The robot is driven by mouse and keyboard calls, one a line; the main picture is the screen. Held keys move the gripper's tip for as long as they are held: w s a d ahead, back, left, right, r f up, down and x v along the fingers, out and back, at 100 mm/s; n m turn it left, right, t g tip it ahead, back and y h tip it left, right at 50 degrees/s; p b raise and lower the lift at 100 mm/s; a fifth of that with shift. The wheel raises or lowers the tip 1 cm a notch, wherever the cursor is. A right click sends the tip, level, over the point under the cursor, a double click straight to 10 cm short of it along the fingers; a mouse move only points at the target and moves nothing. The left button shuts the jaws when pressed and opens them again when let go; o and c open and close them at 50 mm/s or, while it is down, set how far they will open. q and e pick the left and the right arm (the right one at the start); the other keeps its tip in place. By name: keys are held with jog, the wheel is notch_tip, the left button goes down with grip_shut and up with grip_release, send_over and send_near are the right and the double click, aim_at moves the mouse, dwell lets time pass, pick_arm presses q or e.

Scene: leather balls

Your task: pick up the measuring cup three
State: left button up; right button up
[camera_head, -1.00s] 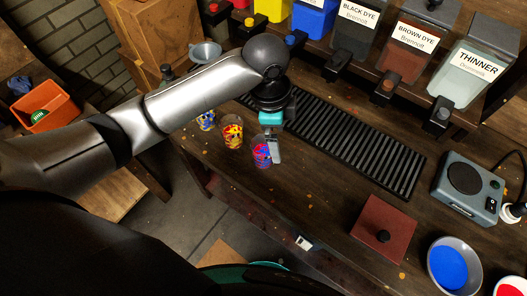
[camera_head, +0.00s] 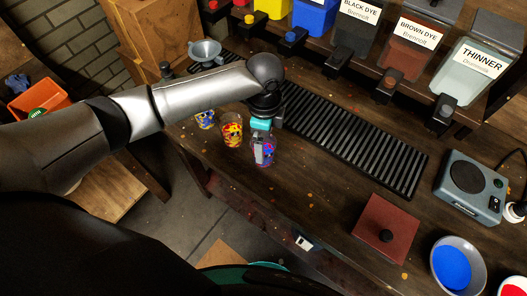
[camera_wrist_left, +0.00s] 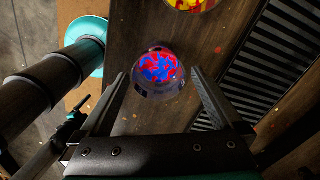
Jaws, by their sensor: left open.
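Three clear cups stand in a row near the front edge of the workbench (camera_head: 330,205). No number shows on them, so I cannot tell which is named three. The nearest cup (camera_head: 269,157) has red and blue inside; it also shows in the left wrist view (camera_wrist_left: 160,70). The middle cup (camera_head: 232,132) holds red and yellow, and the far cup (camera_head: 206,119) holds blue and yellow. My left gripper (camera_head: 261,152) is open above the red-and-blue cup and partly hides it. In the left wrist view, the cup lies between the spread fingers (camera_wrist_left: 158,76). My right gripper is not in view.
A black ribbed mat (camera_head: 355,140) lies behind the cups. A red-brown lidded box (camera_head: 384,228), a scale (camera_head: 469,187) and a bowl of blue (camera_head: 452,266) stand at right.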

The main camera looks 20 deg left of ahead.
pick_arm(q)
notch_tip(320, 180, down, 5)
jog(key=shift+s+f+b, duration=0.15)
jog(key=shift+b, duration=0.2)
jog(key=c, duration=1.3)
jog(key=shift+c, duration=0.5)
jog(key=shift+r, duration=0.2)
